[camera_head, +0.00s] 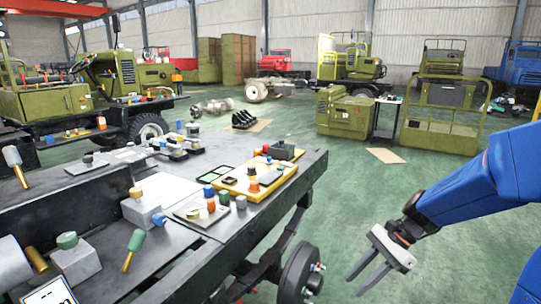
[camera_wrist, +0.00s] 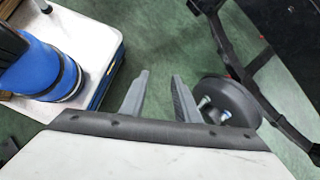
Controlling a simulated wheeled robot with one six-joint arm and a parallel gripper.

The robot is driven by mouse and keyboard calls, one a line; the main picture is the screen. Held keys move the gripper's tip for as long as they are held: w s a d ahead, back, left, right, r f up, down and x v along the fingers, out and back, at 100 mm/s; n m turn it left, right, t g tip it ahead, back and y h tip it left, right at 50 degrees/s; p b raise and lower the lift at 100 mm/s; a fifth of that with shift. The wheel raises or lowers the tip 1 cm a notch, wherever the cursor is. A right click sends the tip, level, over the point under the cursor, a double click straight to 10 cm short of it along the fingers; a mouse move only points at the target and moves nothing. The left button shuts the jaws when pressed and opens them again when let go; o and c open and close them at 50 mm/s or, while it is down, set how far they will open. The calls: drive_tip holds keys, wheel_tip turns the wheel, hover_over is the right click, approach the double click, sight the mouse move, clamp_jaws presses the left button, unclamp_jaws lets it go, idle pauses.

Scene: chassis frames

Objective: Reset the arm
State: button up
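My gripper (camera_head: 368,272) is at the lower right of the head view, at the end of my blue arm (camera_head: 470,190). It points down and to the left over the green floor, to the right of the chassis frame (camera_head: 230,225). In the wrist view my gripper (camera_wrist: 160,80) shows its two grey fingers apart with only green floor between them. It holds nothing. Part of my arm is cut off by the right edge of the head view.
The dark chassis carries several small coloured parts and a yellow tray (camera_head: 245,180). Its wheel (camera_head: 299,274) is left of my gripper, and a wheel (camera_wrist: 228,102) shows right of the fingers in the wrist view. Green floor (camera_head: 350,195) is clear beyond. Green cabs (camera_head: 345,112) stand farther back.

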drive_tip(key=s+d+r+n+t+h, duration=0.2)
drive_tip(key=s+r+n+t+h, duration=0.1)
drive_tip(key=s+n, duration=0.4)
drive_tip(key=s+d+r+n+t+h, duration=0.3)
drive_tip(key=s+r+n+h, duration=0.1)
drive_tip(key=s+n, duration=0.3)
drive_tip(key=s+r, duration=0.1)
drive_tip(key=s, duration=0.1)
drive_tip(key=shift+s+n, duration=0.3)
